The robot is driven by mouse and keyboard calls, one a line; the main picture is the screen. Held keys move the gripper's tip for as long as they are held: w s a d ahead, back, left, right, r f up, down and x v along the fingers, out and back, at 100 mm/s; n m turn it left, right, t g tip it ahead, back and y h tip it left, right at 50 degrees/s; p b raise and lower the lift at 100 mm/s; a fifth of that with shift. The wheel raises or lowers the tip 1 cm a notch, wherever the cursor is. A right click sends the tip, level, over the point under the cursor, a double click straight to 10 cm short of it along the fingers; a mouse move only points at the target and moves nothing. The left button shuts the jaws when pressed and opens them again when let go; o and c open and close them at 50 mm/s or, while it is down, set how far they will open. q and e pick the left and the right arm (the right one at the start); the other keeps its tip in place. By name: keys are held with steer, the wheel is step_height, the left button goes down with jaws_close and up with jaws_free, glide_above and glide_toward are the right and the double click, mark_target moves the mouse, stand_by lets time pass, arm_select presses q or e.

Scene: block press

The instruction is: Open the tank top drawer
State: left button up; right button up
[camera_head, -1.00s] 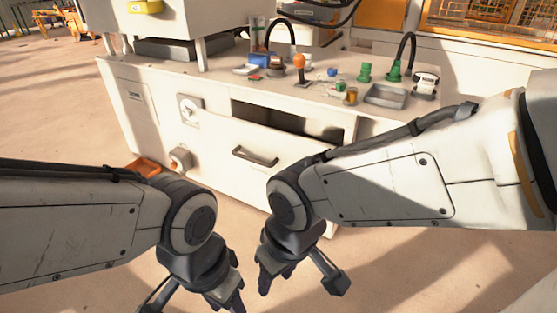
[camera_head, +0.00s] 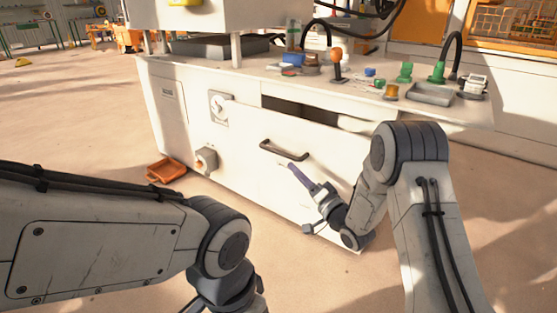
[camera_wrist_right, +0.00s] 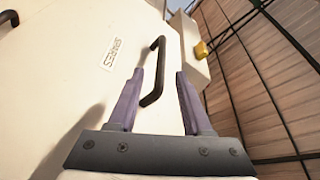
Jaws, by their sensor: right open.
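The white cabinet (camera_head: 240,165) has a front panel with a dark bar handle (camera_head: 283,150), and a dark gap (camera_head: 300,108) shows above the panel. In the right wrist view the handle (camera_wrist_right: 161,72) is beside a label reading SPARES (camera_wrist_right: 115,53). My right gripper (camera_head: 292,167) is open, just below and in front of the handle. In the wrist view its purple fingers (camera_wrist_right: 158,74) lie on either side of the handle; contact cannot be told. My left gripper is partly cut off at the bottom edge in the head view, with its fingertips hidden.
The cabinet top carries an orange-knobbed lever (camera_head: 336,62), green fittings (camera_head: 405,73), a grey tray (camera_head: 431,95) and small parts. A round dial (camera_head: 217,107) and a grey outlet (camera_head: 206,160) are on the front. An orange bin (camera_head: 166,171) lies on the floor. Floor in front is clear.

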mark_target(278, 153)
steer(key=b+x, duration=0.4)
steer(key=x, duration=0.5)
steer(key=shift+r, duration=0.1)
steer(key=shift+w+a+r, duration=0.25)
steer(key=shift+w+a, duration=0.05)
steer(key=shift+w, duration=0.2)
jaws_close()
stand_by(0.9)
